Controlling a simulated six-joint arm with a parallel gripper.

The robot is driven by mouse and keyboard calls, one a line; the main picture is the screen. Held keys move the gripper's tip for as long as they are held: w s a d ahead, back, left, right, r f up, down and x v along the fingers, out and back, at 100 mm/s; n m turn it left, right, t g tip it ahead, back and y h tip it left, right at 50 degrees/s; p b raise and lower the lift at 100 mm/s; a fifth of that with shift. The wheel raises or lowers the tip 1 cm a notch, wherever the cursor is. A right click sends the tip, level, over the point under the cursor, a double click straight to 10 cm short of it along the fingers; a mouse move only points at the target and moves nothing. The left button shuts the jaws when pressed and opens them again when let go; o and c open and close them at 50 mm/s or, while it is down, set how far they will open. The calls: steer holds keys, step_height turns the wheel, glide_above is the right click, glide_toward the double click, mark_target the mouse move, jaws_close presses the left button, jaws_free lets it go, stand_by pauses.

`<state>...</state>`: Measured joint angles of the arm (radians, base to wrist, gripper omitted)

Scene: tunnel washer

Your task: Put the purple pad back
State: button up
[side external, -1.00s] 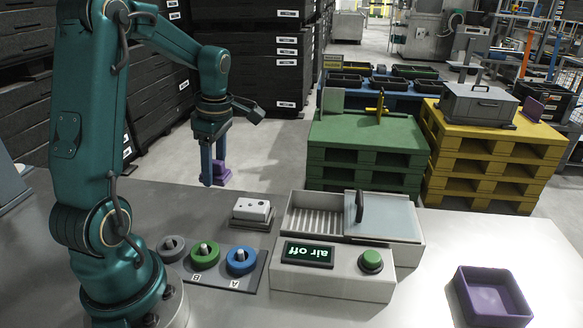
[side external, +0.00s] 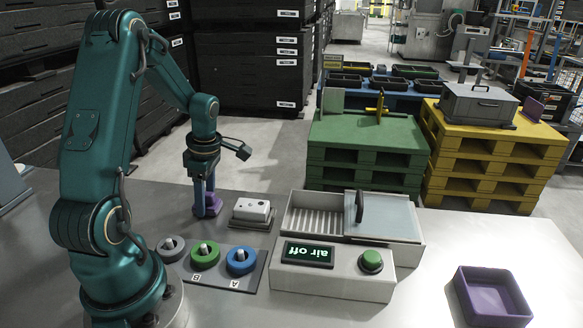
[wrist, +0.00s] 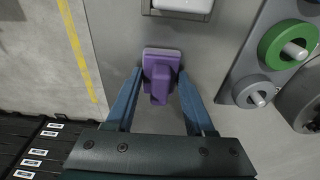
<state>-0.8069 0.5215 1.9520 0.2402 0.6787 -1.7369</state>
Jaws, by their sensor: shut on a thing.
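The purple pad (side external: 212,200) is between the fingers of my gripper (side external: 207,208), near the back edge of the table. In the wrist view the pad (wrist: 160,74) shows a purple grip block on a paler base, between the two blue fingers of my gripper (wrist: 160,80), which is shut on it. I cannot tell whether the pad's base touches the table. A small grey block with a white top (side external: 251,211) stands just right of the pad; it also shows at the top of the wrist view (wrist: 183,6).
A panel with grey, green (side external: 205,256) and blue (side external: 241,261) rings on pegs lies in front. A washer box with a sliding lid (side external: 388,215) and an "air off" control box (side external: 333,272) stand right. An empty-looking purple tray (side external: 490,295) is far right, with bare table between.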

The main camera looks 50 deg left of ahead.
mark_target(212, 194)
steer(key=o, duration=1.3)
steer(key=shift+f, duration=0.1)
steer(key=r, duration=0.3)
steer(key=w+r, duration=0.1)
steer(key=r, duration=0.3)
steer(key=d+r, duration=0.1)
steer(key=r, duration=0.3)
steer(key=shift+w, duration=0.15)
steer(key=s+d+r+m+t, duration=0.1)
steer(key=d+m+t, duration=0.1)
steer(key=d+m, duration=0.5)
steer(key=s+d+r+m+t, duration=0.2)
steer(key=d+m, duration=0.5)
steer(key=m, duration=0.4)
steer(key=s+d+r+m+t+h, duration=0.1)
steer(key=d+m+t, duration=0.1)
steer(key=d+m, duration=0.5)
steer(key=shift+s+d+r+m+t, duration=0.2)
steer(key=shift+d+m+t, duration=0.2)
steer(key=shift+m, duration=0.6)
